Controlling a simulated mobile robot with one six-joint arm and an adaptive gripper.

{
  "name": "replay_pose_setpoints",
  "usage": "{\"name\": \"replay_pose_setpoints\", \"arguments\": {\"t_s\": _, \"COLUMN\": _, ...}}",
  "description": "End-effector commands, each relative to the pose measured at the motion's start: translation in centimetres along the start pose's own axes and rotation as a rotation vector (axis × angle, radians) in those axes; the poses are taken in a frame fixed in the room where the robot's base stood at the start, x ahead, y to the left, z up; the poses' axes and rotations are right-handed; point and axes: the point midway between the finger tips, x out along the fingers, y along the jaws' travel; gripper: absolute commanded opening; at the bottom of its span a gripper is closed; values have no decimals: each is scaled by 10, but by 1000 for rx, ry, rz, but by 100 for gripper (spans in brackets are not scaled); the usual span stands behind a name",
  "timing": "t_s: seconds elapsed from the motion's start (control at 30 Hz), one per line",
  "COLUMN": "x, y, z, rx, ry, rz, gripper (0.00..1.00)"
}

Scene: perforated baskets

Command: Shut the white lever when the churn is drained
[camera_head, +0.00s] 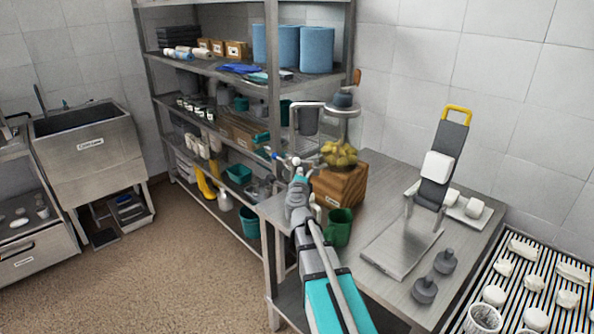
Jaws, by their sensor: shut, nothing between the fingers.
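The churn, as far as I can tell, is a clear jar (340,153) with yellow lumps in its lower part. It has a dark lid and a metal frame and stands on a wooden block (342,186) on the steel table. My gripper (296,163) is shut and empty, just left of the jar and block. A small whitish part shows around its tips; I cannot tell whether it is the white lever or touches my fingers. A green mug (339,228) stands in front of the block. Whether liquid is left in the jar is too small to tell.
On the steel table (385,180) stand a grey upright device with a yellow handle (452,140), a flat metal plate (402,250) and dark weights (425,290). A striped rack with white pieces is at the lower right. Shelving (210,65) stands behind; open floor lies left.

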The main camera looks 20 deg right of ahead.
Motion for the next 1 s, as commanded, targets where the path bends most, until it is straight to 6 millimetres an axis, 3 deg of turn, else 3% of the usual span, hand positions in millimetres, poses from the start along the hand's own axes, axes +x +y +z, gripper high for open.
{"name": "replay_pose_setpoints", "arguments": {"t_s": 0.37, "x": -13, "y": 14, "z": 27, "rx": -105, "ry": 290, "rz": -130, "gripper": 0}}
{"name": "replay_pose_setpoints", "arguments": {"t_s": 1.0, "x": -89, "y": 31, "z": 73, "rx": -228, "ry": 747, "rz": -287, "gripper": 0}}
